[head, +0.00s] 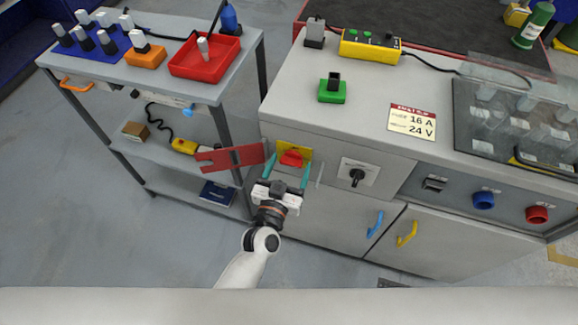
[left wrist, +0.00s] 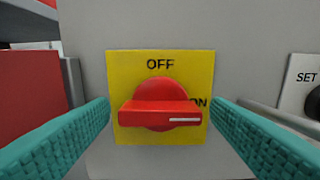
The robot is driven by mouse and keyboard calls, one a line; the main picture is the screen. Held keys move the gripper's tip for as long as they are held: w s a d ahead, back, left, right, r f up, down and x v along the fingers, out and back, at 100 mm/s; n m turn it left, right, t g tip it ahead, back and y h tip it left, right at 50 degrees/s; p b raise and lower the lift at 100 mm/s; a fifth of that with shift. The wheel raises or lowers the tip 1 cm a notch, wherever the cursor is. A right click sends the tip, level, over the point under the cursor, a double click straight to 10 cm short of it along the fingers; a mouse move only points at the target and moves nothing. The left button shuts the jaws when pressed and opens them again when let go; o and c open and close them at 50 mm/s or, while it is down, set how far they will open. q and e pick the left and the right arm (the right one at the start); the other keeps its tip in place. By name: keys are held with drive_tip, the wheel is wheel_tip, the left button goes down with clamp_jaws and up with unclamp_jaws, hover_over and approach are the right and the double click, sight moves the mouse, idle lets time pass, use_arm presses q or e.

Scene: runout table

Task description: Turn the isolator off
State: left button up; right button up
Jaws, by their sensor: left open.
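The isolator is a red rotary handle (head: 291,158) on a yellow plate (head: 304,151) on the cabinet's front. In the left wrist view the red handle (left wrist: 160,110) lies horizontal, its white mark pointing right towards ON; OFF is printed above it on the yellow plate (left wrist: 130,65). My left gripper (head: 286,172) is open in front of the isolator. Its teal fingers (left wrist: 160,122) stand on either side of the handle, with no contact visible. A red hinged flap (head: 232,158) stands out to the left of the isolator. My right gripper is not in view.
A black selector switch (head: 357,176) sits right of the isolator, with blue (head: 375,223) and yellow (head: 407,234) door handles below. A trolley (head: 140,75) carrying trays stands on the left. Open floor (head: 120,240) lies at the lower left.

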use_arm(q)
drive_tip(key=shift+w, duration=0.1)
drive_tip(key=c, duration=1)
drive_tip(key=shift+n, duration=8.9)
